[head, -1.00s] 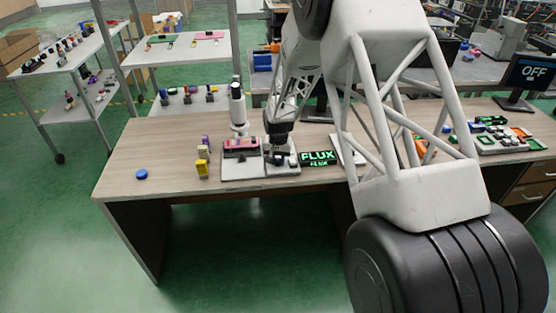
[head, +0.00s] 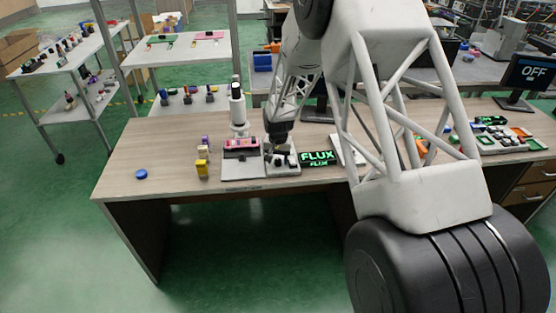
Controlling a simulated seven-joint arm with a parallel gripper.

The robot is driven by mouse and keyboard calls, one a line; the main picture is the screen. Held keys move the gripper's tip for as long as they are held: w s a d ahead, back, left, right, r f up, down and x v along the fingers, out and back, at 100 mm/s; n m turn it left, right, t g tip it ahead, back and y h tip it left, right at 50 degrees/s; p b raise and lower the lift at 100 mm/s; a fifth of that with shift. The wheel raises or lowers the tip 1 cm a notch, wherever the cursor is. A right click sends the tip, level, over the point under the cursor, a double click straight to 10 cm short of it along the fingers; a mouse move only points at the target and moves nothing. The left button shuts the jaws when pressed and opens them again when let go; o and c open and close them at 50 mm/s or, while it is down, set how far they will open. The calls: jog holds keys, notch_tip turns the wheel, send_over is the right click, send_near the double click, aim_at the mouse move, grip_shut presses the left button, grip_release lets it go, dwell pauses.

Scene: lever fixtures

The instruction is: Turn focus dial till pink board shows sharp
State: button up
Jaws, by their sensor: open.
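A pink board (head: 241,144) lies on a grey fixture base (head: 243,170) on the wooden desk, below a white microscope-like column (head: 237,108). The focus dial cannot be told apart from the small dark parts on the grey panel (head: 287,170) to the right of the board. My gripper (head: 280,152) points down over this panel, open, its fingers close to the dark parts. Whether the fingers touch anything is too small to tell.
A monitor reading "OFF" (head: 533,72) and a tray of parts (head: 495,138) are at the right. The desk's left part is mostly clear.

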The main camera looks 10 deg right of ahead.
aim_at(278, 160)
jog(key=shift+r, duration=3.7)
jog(key=shift+s+d+r, duration=0.1)
jog(key=shift+s+r, duration=0.2)
jog(key=shift+r, duration=0.2)
jog(key=s+d+r+n+t, duration=0.1)
jog(key=s+d+r, duration=0.1)
jog(key=s+r, duration=0.8)
jog(key=s+d+r, duration=0.3)
jog(key=s+r, duration=0.7)
jog(key=s, duration=0.1)
jog(key=s+d+r+n, duration=0.1)
jog(key=s+r, duration=0.1)
jog(key=s, duration=1.1)
jog(key=s+d+r+t, duration=0.1)
jog(key=s+r, duration=0.1)
jog(key=s, duration=1.2)
jog(key=shift+s+d+r+n+t, duration=0.25)
jog(key=shift+r+n+t, duration=0.05)
jog(key=shift+r+n, duration=0.1)
